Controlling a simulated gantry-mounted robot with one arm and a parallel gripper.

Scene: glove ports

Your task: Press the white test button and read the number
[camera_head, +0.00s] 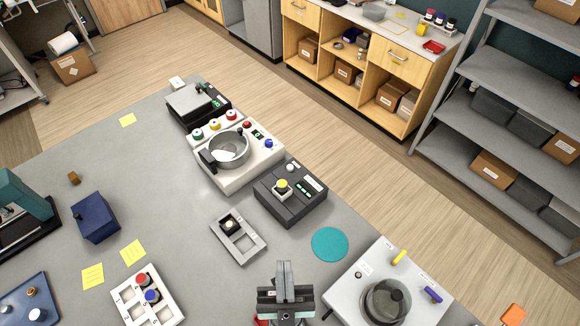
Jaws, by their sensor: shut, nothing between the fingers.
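A dark grey tester box (291,204) stands on the bench right of centre. A small round white button (290,167) sits on its top near the back edge. A white block with a yellow button (282,185) sits on the box, left of the white button. A small display with green marks (310,184) is on the right part of the top; its text is too small to read. My gripper (284,266) is at the bottom centre, in front of the box and apart from it. Its fingers are together and empty.
A grey holder (247,250) with one filled slot lies left of my gripper. A teal disc (329,244) lies to the right. A white machine with a metal bowl (236,178) stands behind the tester. A light box with a round port (345,297) is at lower right.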

